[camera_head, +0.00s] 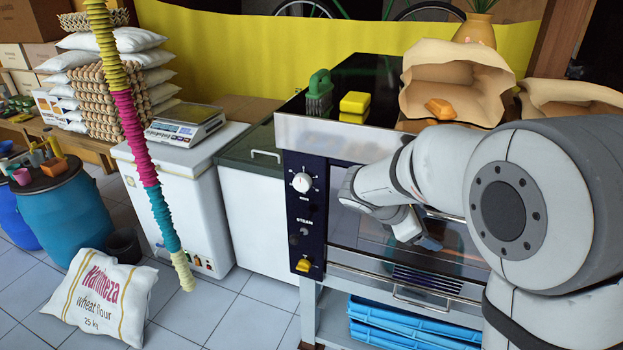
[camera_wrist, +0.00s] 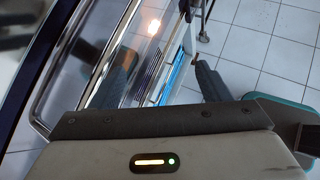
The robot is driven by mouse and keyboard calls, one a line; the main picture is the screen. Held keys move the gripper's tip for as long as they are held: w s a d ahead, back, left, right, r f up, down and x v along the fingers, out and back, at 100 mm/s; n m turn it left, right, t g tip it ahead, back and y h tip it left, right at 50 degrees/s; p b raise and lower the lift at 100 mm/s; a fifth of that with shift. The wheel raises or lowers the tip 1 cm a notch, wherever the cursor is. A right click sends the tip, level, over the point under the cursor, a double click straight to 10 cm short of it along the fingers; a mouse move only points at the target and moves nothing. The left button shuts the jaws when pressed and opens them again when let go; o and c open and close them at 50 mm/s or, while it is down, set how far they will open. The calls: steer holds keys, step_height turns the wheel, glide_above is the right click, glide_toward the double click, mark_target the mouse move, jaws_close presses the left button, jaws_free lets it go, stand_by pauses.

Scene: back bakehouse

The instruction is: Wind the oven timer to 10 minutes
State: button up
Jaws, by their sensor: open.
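The oven timer (camera_head: 302,183) is a white round dial with marks around it, high on the dark blue control panel (camera_head: 296,206) at the left of the oven front. Its exact setting is too small to read. My gripper (camera_head: 430,243) is open, right of the panel and in front of the oven door, apart from the dial. My arm partly hides the gripper in the head view. The wrist view shows the oven door glass and a bright metal bar (camera_wrist: 88,60), but not the timer.
A small steam knob (camera_head: 304,231) and a yellow switch (camera_head: 303,265) sit below the timer. A green-handled brush (camera_head: 319,90), a yellow block (camera_head: 354,103) and paper bags (camera_head: 450,72) are on the oven top. A striped hanging column (camera_head: 135,130) stands left. Blue trays (camera_head: 400,335) lie below.

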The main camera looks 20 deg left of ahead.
steer(key=w+a+f+n+t, duration=0.1)
steer(key=w+a+n+t, duration=0.1)
steer(key=w+a+n, duration=0.3)
steer(key=w+a+f+n+t, duration=0.1)
steer(key=a+n+t, duration=0.15)
steer(key=a, duration=0.45)
steer(key=n+t+y, duration=0.5)
steer(key=n+t, duration=0.3)
steer(key=n, duration=0.6)
glide_toward(300, 186)
steer(key=w, duration=0.2)
steer(key=shift+m+g, duration=0.25)
steer(key=shift+m, duration=0.1)
steer(key=p+x, duration=0.1)
steer(key=x, duration=0.2)
steer(key=p+x, duration=0.1)
steer(key=x, duration=0.2)
steer(key=shift+w+d+r, duration=0.2)
steer(key=shift+w+d, duration=0.1)
steer(key=shift+w, duration=0.05)
steer(key=shift+c, duration=0.2)
steer(key=c, duration=0.9)
steer(key=shift+a+r, duration=0.1)
steer(key=shift+c, duration=0.2)
steer(key=shift+b, duration=0.35)
